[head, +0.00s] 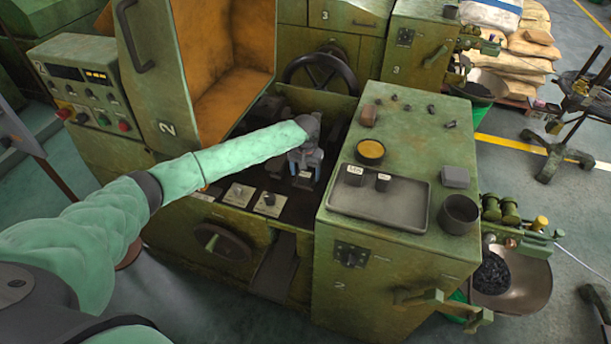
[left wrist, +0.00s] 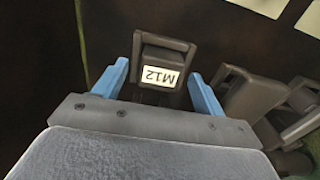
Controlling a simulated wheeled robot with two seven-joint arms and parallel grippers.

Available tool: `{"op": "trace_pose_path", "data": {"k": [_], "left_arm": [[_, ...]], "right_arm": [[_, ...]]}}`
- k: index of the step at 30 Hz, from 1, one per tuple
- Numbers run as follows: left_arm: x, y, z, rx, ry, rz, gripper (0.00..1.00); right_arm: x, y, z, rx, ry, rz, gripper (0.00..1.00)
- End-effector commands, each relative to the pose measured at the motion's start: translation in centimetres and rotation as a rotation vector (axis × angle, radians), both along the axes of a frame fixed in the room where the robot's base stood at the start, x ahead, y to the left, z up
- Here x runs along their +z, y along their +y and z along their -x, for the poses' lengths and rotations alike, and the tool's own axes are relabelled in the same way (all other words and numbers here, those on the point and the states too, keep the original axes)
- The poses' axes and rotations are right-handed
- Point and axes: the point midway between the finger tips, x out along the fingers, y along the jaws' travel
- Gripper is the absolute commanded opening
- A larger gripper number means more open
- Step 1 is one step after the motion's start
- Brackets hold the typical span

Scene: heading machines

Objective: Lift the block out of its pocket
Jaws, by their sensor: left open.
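The block (left wrist: 160,55) is dark grey with a pale label reading M12, upside down in the left wrist view. It stands between the two blue fingers of my left gripper (left wrist: 158,84), with a visible gap on each side. The gripper is open around it. In the head view my left gripper (head: 306,168) reaches down into the green machine's open bay; the block is not clearly visible there. The pocket itself is dark and hard to make out. My right gripper is not in view.
Another dark block-like part (left wrist: 255,98) stands close to the right finger in the left wrist view. The machine's cabinet top (head: 410,130) at right carries a grey tray (head: 385,208) with small labelled blocks, a yellow-filled bowl (head: 370,151) and a dark cup (head: 458,213). A raised orange-lined guard (head: 232,75) stands behind the arm.

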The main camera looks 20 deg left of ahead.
Motion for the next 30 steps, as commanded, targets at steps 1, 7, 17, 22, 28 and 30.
{"op": "trace_pose_path", "data": {"k": [1,7,17,22,28,30], "left_arm": [[-0.15,0.02,-0.03,0.001,0.0,0.0,0.71],[-0.46,0.01,-0.03,0.0,-0.001,0.0,0.71],[-0.44,0.01,-0.02,0.0,-0.001,0.0,0.22],[-0.32,0.01,-0.08,0.0,-0.002,0.0,0.03],[-0.17,0.0,-0.09,0.0,-0.003,0.001,0.03],[0.2,0.0,-0.1,-0.001,-0.003,0.001,0.03]], "right_arm": [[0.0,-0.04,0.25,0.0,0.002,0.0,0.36],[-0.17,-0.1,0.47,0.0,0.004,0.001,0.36],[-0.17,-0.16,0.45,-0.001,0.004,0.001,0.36],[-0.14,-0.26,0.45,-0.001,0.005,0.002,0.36],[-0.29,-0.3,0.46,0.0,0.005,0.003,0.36],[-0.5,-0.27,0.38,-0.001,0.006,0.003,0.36]]}}
